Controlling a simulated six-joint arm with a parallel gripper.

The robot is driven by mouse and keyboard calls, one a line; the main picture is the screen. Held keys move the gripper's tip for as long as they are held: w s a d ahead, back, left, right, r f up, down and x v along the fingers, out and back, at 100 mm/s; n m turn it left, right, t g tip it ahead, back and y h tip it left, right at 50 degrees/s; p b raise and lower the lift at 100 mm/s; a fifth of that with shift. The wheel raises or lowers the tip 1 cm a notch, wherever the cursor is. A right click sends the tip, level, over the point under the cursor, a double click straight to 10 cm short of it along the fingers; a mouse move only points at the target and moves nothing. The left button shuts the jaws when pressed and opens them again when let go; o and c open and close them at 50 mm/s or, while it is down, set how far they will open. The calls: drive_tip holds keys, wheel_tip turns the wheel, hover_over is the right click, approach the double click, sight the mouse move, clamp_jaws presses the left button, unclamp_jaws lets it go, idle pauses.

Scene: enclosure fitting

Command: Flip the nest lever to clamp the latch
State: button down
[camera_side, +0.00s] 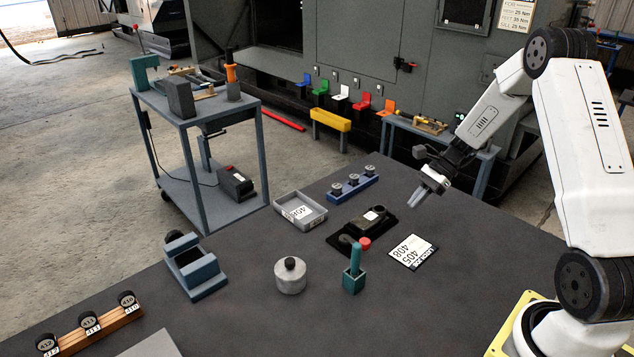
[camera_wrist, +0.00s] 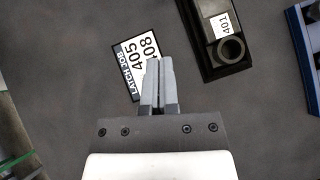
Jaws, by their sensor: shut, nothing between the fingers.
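The black nest (camera_side: 347,238) sits on the dark table, with a dark latch part (camera_side: 372,220) bearing a white label on it. A red knob (camera_side: 365,243), apparently the lever's end, shows at the nest's near side; which way the lever lies is hard to tell. In the wrist view, part of the nest (camera_wrist: 208,62) shows at the top, with a label reading 401 and a round ring; the red knob is out of that view. My gripper (camera_side: 416,200) is shut and empty, above the table to the right of the nest. Its fingers (camera_wrist: 160,66) are together in the wrist view.
A white card (camera_side: 411,252) reading 405 408 lies right of the nest. A grey tray (camera_side: 301,211), a blue rack (camera_side: 352,187) and a round metal weight (camera_side: 290,277) are nearby.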

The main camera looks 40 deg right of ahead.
drive_tip(key=x, duration=0.8)
drive_tip(key=shift+a+f, duration=0.1)
drive_tip(key=shift+a, duration=0.1)
drive_tip(key=a, duration=0.2)
drive_tip(key=shift+w+a+f, duration=0.2)
drive_tip(key=shift+w+a, duration=0.15)
drive_tip(key=shift+a, duration=0.05)
drive_tip(key=shift+w+a, duration=0.2)
drive_tip(key=shift+a, duration=0.5)
